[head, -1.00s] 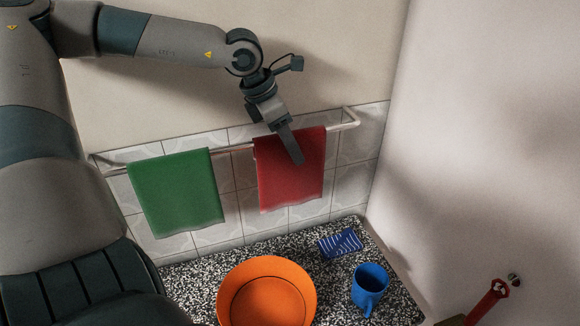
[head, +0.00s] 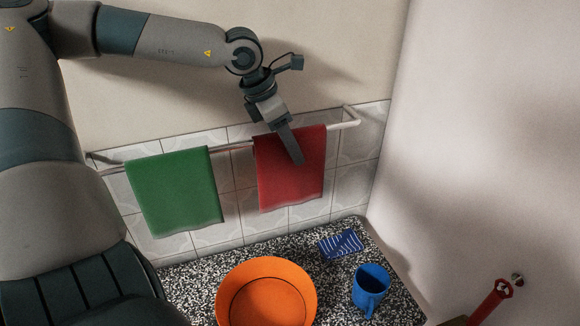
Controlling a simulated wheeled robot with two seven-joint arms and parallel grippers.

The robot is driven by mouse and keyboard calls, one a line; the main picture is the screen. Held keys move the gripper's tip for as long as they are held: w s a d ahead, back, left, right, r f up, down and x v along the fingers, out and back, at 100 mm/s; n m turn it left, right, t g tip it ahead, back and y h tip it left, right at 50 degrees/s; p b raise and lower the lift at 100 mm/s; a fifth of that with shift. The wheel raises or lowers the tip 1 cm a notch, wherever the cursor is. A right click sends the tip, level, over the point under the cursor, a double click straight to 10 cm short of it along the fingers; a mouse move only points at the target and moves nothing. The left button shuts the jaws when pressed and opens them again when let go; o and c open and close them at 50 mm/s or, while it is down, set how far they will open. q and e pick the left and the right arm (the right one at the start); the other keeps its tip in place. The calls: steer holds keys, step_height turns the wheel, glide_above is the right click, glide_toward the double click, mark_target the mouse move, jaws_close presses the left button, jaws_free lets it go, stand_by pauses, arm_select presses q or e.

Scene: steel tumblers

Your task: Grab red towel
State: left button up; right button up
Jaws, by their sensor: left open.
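The red towel (head: 275,180) hangs folded over a white rail on the tiled wall, toward the rail's right end. My left gripper (head: 298,160) is in front of the towel's upper part, its fingers pointing down and hiding a strip of the cloth. It is open; from this angle the fingers overlap and I cannot tell whether they touch the towel. My right gripper is not in view.
A green towel (head: 175,190) hangs on the rail (head: 235,146) to the left. Below, a speckled counter (head: 200,285) holds an orange bowl (head: 265,300), a blue mug (head: 370,285) and a blue striped cloth (head: 340,244). A red-handled valve (head: 495,295) is at lower right.

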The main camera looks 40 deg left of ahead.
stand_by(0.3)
arm_select(q)
jaws_close()
stand_by(0.5)
